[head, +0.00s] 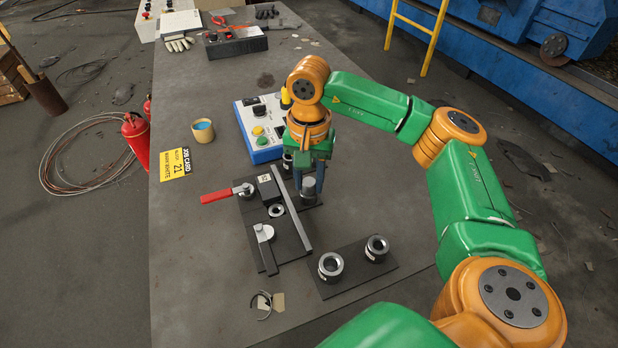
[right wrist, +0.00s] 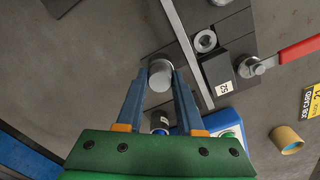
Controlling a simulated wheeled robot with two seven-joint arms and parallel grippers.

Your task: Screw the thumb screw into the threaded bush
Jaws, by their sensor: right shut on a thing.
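My right gripper (head: 307,182) points down over the dark fixture plate, to the right of the long grey bar. Its blue fingers are shut on a round silver-topped piece, which looks like the thumb screw (head: 308,190). In the right wrist view its pale round top (right wrist: 160,76) sits between the fingertips. I cannot tell whether its lower end touches the plate. A ring-shaped bush (head: 277,210) with a dark hole sits in the fixture, left of the bar; it also shows in the right wrist view (right wrist: 205,41). My left gripper is not in view.
Two silver collars, one nearer (head: 330,266) and one farther (head: 377,248), stand on a dark plate in front. A red-handled clamp (head: 217,196) reaches left of the fixture. A control box (head: 259,130) stands behind it. The table's left part is mostly clear.

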